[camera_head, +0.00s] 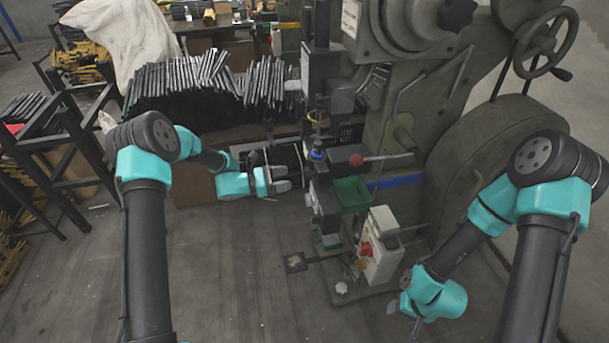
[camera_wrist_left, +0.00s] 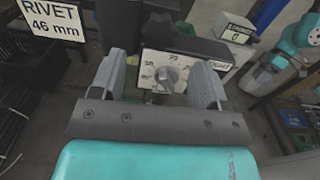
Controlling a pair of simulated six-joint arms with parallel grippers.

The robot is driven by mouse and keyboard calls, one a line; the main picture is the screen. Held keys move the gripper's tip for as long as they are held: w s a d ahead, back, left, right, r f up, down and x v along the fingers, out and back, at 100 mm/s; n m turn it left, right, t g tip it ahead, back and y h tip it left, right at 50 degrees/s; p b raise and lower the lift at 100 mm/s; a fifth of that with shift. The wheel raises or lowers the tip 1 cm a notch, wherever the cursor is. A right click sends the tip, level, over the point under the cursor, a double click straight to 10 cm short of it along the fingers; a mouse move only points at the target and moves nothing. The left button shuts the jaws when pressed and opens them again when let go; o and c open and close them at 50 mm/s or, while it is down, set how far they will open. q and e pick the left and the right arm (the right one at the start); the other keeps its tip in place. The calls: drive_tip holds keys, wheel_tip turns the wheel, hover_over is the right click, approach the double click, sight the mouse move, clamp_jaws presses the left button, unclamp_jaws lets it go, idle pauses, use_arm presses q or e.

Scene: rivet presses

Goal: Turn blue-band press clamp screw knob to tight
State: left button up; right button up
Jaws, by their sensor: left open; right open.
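The press (camera_head: 405,130) with a blue band (camera_head: 395,182) stands right of centre in the head view. My left gripper (camera_head: 285,179) is open beside the press's working column. In the left wrist view, a grey knob (camera_wrist_left: 167,77) on a pale, marked panel (camera_wrist_left: 148,70) shows between the open left fingers (camera_wrist_left: 160,68). No contact is visible, and the small markings are hard to read. I cannot tell whether this knob is the clamp screw. My right gripper (camera_head: 404,318) is open and empty, low near the press base.
A control box (camera_head: 380,247) with a red switch stands below. Black rods (camera_head: 180,83) are stacked behind my left arm. A "RIVET 46 mm" sign (camera_wrist_left: 52,18) shows at upper left. Floor in front is clear.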

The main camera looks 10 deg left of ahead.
sight(304, 175)
use_arm(q)
drive_tip(key=x, duration=0.7)
drive_tip(key=shift+d, duration=0.25)
drive_tip(key=c, duration=0.9)
drive_tip(key=shift+c, duration=0.2)
